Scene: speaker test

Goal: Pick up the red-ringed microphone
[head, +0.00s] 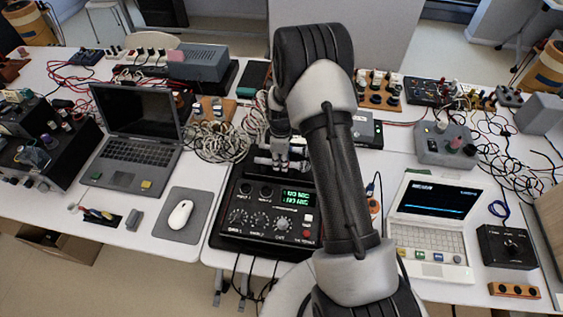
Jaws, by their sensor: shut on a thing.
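My gripper (278,163) reaches down over the back of a black mixer-like box (262,238) at the middle. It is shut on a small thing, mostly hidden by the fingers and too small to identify. No red ring shows on it. The box's green display reads "NO MIC" on two lines. I cannot clearly make out a red-ringed microphone. A small orange-ringed thing (375,206), partly hidden by my arm, lies on the table right of the box.
A dark laptop (135,158) and a mouse (180,214) on a grey pad stand left. A white laptop (432,240) and a black knob box (506,246) stand right. A cable heap (218,142) lies left of my gripper, with more cables at right.

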